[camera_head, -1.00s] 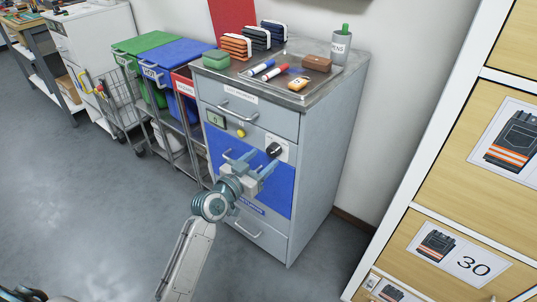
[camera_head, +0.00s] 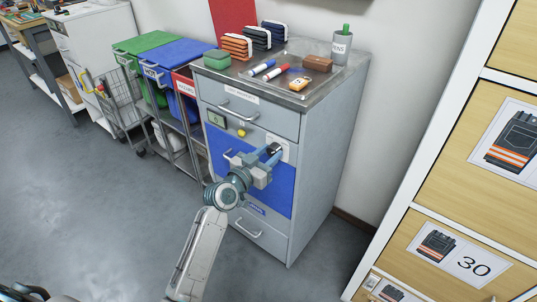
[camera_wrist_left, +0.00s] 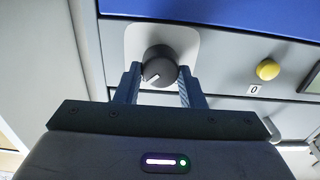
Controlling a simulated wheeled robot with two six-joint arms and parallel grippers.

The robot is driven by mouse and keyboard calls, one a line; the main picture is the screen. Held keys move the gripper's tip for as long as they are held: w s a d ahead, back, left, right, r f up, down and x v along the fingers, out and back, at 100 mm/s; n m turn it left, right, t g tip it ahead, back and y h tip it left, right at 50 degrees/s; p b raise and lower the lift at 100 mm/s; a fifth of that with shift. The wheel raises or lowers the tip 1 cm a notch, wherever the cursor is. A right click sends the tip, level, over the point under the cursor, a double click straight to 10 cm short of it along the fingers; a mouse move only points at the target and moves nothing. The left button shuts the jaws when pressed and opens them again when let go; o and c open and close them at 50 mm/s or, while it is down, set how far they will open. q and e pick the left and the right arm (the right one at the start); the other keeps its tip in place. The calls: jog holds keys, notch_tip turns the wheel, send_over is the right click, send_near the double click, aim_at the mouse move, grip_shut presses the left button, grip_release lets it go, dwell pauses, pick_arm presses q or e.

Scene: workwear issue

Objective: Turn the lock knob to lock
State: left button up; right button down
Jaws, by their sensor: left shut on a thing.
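The lock knob is a round black knob with a white pointer line on a pale plate (camera_head: 285,144) at the right of the grey cabinet's blue front. In the left wrist view the knob (camera_wrist_left: 159,64) sits between the fingers of my left gripper (camera_wrist_left: 159,82), its pointer toward the lower left. In the head view my left gripper (camera_head: 268,153) reaches the knob and largely covers it. The gripper is shut on the knob, one finger on each side. My right gripper is not in view.
A yellow button (camera_head: 242,132) and a small display (camera_head: 216,119) are left of the knob. Drawer handles (camera_head: 237,111) stick out from the cabinet. Bins on a cart (camera_head: 180,58) stand at the left. Open floor lies in front.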

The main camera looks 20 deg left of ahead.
pick_arm(q)
jog(key=shift+n, duration=0.3)
jog(key=shift+n+p, duration=0.3)
jog(key=shift+n, duration=0.5)
jog(key=n+p, duration=0.2)
jog(key=n, duration=0.3)
jog(key=shift+a, duration=0.15)
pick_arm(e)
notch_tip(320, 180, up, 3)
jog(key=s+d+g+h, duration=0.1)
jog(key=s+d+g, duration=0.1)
pick_arm(q)
jog(key=n+p, duration=0.3)
jog(key=n, duration=0.6)
jog(key=shift+f+p, duration=0.15)
jog(key=shift+p, duration=0.2)
jog(key=shift+f+n+p, duration=0.1)
jog(key=shift+n+p, duration=0.2)
jog(key=shift+n, duration=0.7)
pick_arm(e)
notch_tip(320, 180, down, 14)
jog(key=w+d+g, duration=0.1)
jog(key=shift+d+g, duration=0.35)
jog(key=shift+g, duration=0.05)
pick_arm(q)
jog(key=o, duration=1)
